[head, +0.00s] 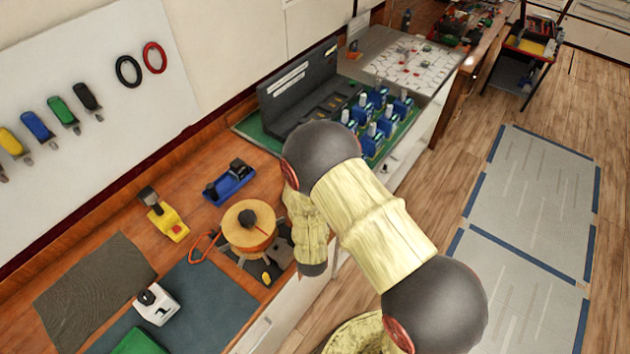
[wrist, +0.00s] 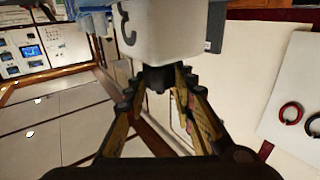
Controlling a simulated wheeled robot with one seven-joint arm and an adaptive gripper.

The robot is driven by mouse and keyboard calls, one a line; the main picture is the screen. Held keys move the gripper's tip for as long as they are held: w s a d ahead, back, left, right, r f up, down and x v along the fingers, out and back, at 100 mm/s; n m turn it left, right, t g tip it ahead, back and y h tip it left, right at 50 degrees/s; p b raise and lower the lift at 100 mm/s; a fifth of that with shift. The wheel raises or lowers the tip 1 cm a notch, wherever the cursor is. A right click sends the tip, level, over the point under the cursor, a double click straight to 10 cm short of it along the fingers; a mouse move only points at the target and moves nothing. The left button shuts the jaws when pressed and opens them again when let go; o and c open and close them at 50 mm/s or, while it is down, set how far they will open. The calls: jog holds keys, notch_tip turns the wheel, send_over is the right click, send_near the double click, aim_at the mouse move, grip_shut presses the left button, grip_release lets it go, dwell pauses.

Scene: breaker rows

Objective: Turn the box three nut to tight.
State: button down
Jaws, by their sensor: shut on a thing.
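In the wrist view, box three (wrist: 170,35) is a white box at top centre, with a dark figure 3 shown turned over. A dark nut (wrist: 157,76) sits at its near face. My gripper (wrist: 158,82) has its fingertips on either side of the nut and is shut on it. The fingers cover much of the nut, so I cannot tell how tight it is. In the head view my arm hides my gripper, and I cannot pick out box three there.
Several blue units with white tops (head: 372,122) stand near a dark grey rack (head: 310,90). A wooden spool (head: 248,215), a blue tool (head: 230,180), a yellow tool (head: 166,222) and a white piece (head: 155,304) are on the bench.

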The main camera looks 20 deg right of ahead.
jog(key=shift+m+h, duration=0.3)
jog(key=shift+h, duration=0.3)
jog(key=c, duration=1.5)
grip_release()
jog(key=v, duration=1.2)
jog(key=shift+r, duration=0.2)
